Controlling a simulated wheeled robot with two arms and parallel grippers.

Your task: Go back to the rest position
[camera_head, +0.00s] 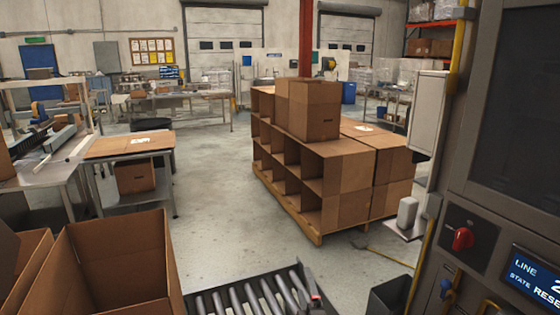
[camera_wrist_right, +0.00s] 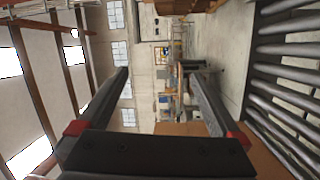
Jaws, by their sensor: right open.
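My right gripper (camera_wrist_right: 158,73) is open in the right wrist view. Its two dark fingers, with red parts at their bases, stand apart with nothing between them. My left gripper is not in view.
Open cardboard boxes (camera_head: 120,260) stand at the lower left. A pallet stack of cartons (camera_head: 340,165) stands mid-floor. A control cabinet (camera_head: 475,190) with a red knob (camera_head: 463,239) fills the right side. The middle floor (camera_head: 215,190) is clear.

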